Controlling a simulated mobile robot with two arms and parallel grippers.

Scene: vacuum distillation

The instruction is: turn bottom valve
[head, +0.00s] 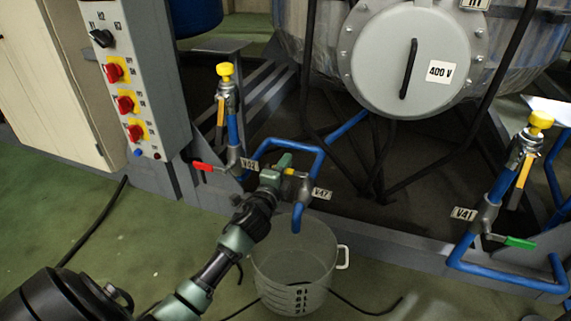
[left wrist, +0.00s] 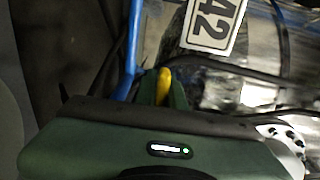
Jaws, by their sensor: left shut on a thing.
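The bottom valve (head: 306,189) sits on the blue pipe above a clear bucket, with a small white label (head: 321,194) beside it. My left gripper (head: 284,169) reaches it from the lower left and is shut on its yellow handle (head: 289,172). In the left wrist view, the yellow handle (left wrist: 163,85) shows between the green fingers (left wrist: 162,97); most of it is hidden. A tag ending in 42 (left wrist: 209,22) shows beyond it. My right gripper is not in view.
The graduated bucket (head: 290,265) stands on the green floor below the valve. A red-handled valve (head: 205,166) is close on the left, a green-handled one (head: 515,241) far right. A control panel (head: 125,75) stands at left. A cable (head: 365,308) lies on the floor.

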